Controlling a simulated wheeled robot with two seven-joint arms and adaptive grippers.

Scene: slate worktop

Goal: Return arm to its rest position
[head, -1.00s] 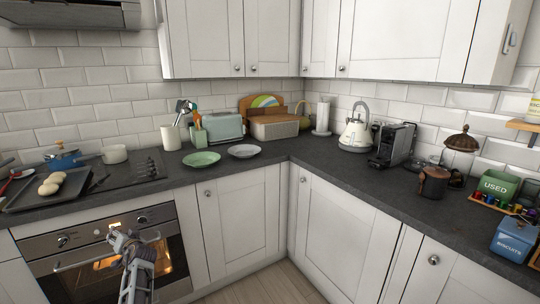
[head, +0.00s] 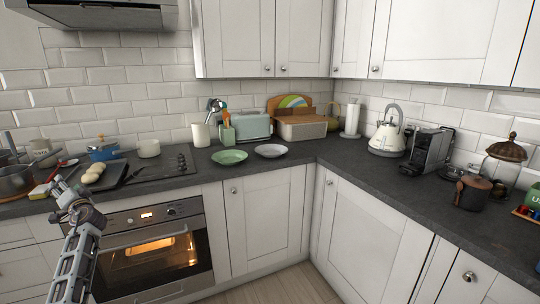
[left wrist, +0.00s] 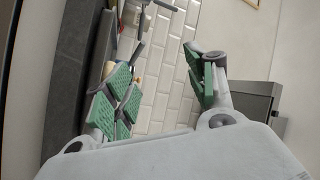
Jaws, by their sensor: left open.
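My left arm comes in at the lower left of the head view. Its gripper (head: 68,192) is in front of the worktop's front edge, left of the oven. In the left wrist view the gripper (left wrist: 162,88) shows its green-padded fingers spread apart, with nothing between them. White wall tiles show behind the fingers. My right arm and gripper are in neither view.
The oven (head: 150,255) is shut and lit inside. A dark tray (head: 105,180) with pale rolls and a saucepan (head: 14,178) are on the worktop near the left gripper. A green plate (head: 230,157) and kettle (head: 388,135) stand farther right.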

